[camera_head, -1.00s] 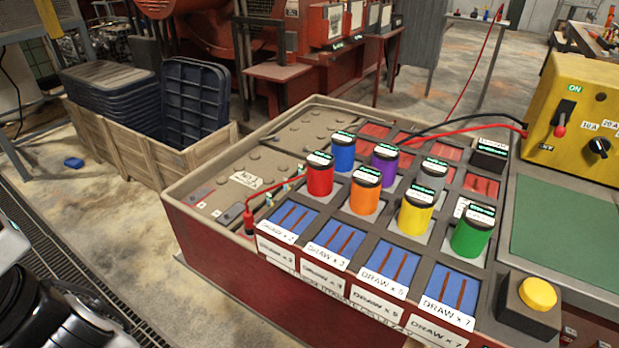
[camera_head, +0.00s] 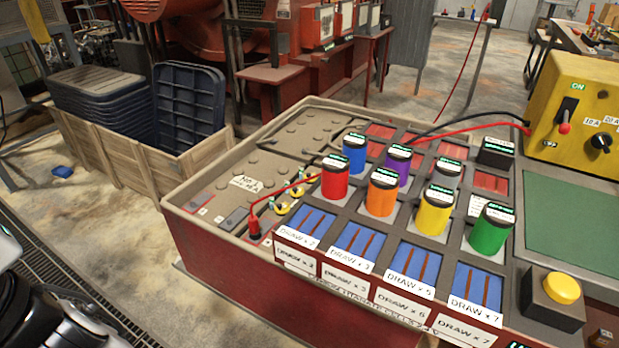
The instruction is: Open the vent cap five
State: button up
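A long red-sided battery box (camera_head: 335,300) with a tan top stands in the middle. Its tan left section carries several low round caps (camera_head: 290,142); I cannot read a number five on any of them. Several coloured cylinders stand on the right section: red (camera_head: 335,180), blue (camera_head: 355,156), orange (camera_head: 382,196), purple (camera_head: 397,168), yellow (camera_head: 434,216), green (camera_head: 491,233) and grey (camera_head: 446,176). Their dark tops bear small labels too blurred to read. Small yellow round pieces (camera_head: 281,208) sit by the red cylinder.
Red and black cables run to a yellow switch box (camera_head: 585,110). A yellow button (camera_head: 562,288) is at lower right. A wooden crate (camera_head: 130,175) with dark trays stands left.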

aim_at(308, 175)
jog(key=i+j+z, duration=0.25)
jog(key=i+j, duration=0.2)
jog(key=i+j+z, duration=0.15)
jog(key=j, duration=0.25)
jog(key=i+j+z, duration=0.1)
jog(key=i+j, duration=0.15)
jog(key=i+j+z, duration=0.15)
jog(key=j, duration=0.3)
jog(key=i+j+z, duration=0.1)
jog(key=j, duration=0.25)
jog(key=i+j+z, duration=0.15)
jog(key=j, duration=0.25)
jog(key=i+j+z, duration=0.1)
jog(key=i+j, duration=0.15)
jog(key=j, duration=0.15)
